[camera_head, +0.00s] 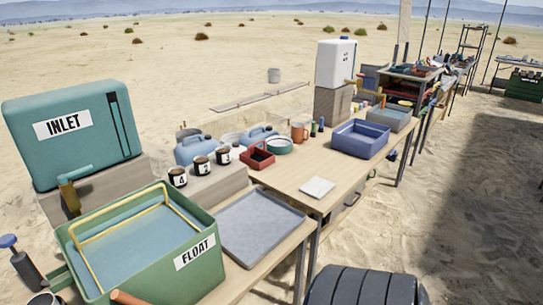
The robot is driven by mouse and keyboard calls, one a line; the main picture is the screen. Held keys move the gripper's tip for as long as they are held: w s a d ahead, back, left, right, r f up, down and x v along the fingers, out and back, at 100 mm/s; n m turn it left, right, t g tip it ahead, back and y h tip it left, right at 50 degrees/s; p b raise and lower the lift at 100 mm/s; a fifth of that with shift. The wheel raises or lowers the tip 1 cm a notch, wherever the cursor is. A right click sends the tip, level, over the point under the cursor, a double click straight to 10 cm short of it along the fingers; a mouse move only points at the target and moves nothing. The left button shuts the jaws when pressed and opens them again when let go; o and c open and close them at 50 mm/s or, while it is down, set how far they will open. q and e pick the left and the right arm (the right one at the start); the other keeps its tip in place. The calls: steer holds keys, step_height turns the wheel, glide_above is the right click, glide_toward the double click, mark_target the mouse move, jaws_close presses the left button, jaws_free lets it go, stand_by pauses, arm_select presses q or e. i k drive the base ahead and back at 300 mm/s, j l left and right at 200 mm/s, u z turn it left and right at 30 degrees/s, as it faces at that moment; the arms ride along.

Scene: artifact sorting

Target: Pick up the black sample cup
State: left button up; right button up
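Three dark cups with white, numbered front labels stand in a row on a pale block between the green FLOAT bin and the blue jugs. The left dark cup (177,181) seems to read 4, the middle dark cup (201,170) 2, and the right dark cup (224,158) has a number too small to be sure of. All three stand upright and a little apart. I cannot tell which one the task calls the black sample cup. Neither of my grippers is in view.
The green FLOAT bin (214,262) and a grey tray (261,205) are in front of the cups. Behind them stand blue jugs (193,151). A red box (246,160) is to their right. The teal INLET tank (75,140) is left. The wooden tabletop (300,172) has free room.

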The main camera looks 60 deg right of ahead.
mark_target(223, 153)
steer(key=z, duration=1.7)
